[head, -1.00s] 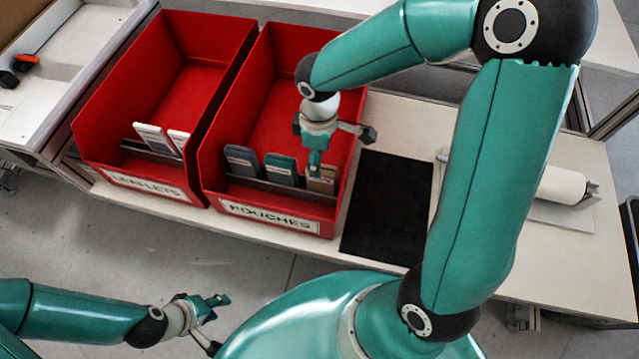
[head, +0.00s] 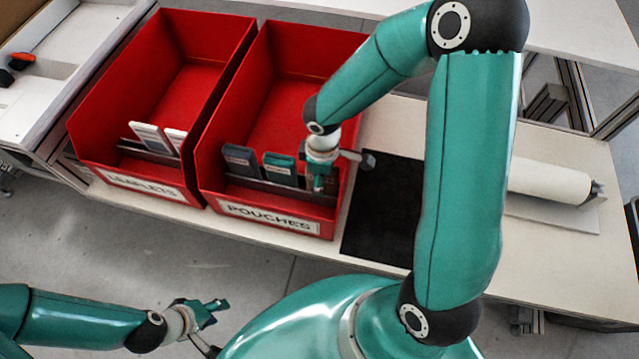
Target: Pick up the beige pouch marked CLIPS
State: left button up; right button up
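The beige CLIPS pouch cannot be made out now; my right gripper (head: 320,180) covers the right end of the pouch row. That gripper points down at the front of the red POUCHES bin (head: 215,165), to the right of the teal pouch (head: 280,168). I cannot tell whether its fingers are open or shut, or whether they touch the pouch. A dark grey pouch (head: 240,160) stands at the left of the row. My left gripper (head: 215,309) is low at the left, away from the bins, with its fingers apart and empty.
The red LEAFLETS bin (head: 85,130) stands left of the POUCHES bin and holds white leaflets (head: 150,137). A black mat (head: 380,215) lies on the bench to the right. A white roll (head: 550,180) lies farther right. Bin walls surround my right gripper.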

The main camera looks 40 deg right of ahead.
grip_shut()
jog(key=shift+r, duration=0.15)
